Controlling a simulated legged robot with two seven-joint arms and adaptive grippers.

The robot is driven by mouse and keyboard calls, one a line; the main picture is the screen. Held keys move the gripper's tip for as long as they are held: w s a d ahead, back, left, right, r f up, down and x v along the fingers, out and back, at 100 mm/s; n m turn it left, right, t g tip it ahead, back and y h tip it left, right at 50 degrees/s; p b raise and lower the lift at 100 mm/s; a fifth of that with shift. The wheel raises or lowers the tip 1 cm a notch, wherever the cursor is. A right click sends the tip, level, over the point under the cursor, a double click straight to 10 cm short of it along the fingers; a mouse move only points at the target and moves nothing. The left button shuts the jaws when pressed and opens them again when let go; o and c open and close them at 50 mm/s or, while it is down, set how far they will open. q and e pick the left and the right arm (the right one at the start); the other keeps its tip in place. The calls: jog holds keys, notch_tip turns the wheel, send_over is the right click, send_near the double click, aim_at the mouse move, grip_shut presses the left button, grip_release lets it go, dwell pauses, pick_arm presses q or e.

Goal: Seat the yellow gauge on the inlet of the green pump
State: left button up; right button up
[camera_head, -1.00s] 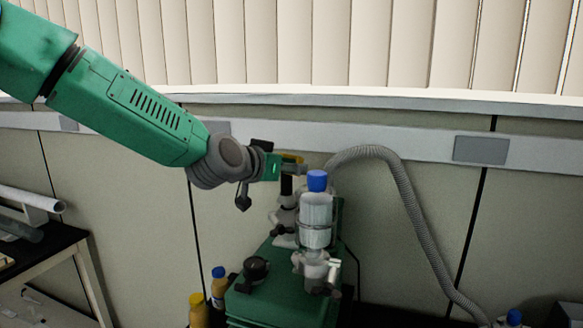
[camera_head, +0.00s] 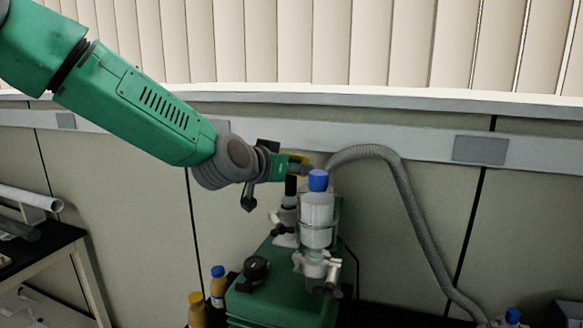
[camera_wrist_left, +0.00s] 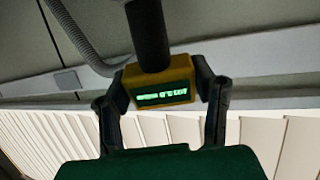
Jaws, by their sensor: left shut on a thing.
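The yellow gauge (camera_head: 300,159) is between the fingers of my left gripper (camera_head: 297,166), above the rear of the green pump (camera_head: 285,287). The left wrist view shows the gauge body (camera_wrist_left: 163,80) with a lit green display, gripped on both sides by the fingers. Its black stem (camera_head: 291,186) points down toward the grey fitting (camera_head: 288,214) on the pump. I cannot tell whether stem and fitting touch. A clear vessel with a blue cap (camera_head: 318,181) stands on the pump just right of the stem. My right gripper is not in view.
A grey corrugated hose (camera_head: 405,210) arches from behind the vessel down to the right. Bottles (camera_head: 217,289) stand at the pump's left. A side table (camera_head: 62,240) is at far left. The wall is close behind the pump.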

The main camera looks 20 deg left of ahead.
pick_arm(q)
jog(key=shift+d, duration=0.4)
jog(key=shift+a+f, duration=0.15)
jog(key=shift+f, duration=0.1)
jog(key=shift+s+f+b, duration=0.15)
jog(key=shift+f+b, duration=0.05)
jog(key=shift+b, duration=0.1)
jog(key=shift+r, duration=0.15)
jog(key=shift+r+p, duration=0.35)
jog(key=shift+p, duration=0.15)
jog(key=shift+r, duration=0.3)
jog(key=shift+a, duration=0.25)
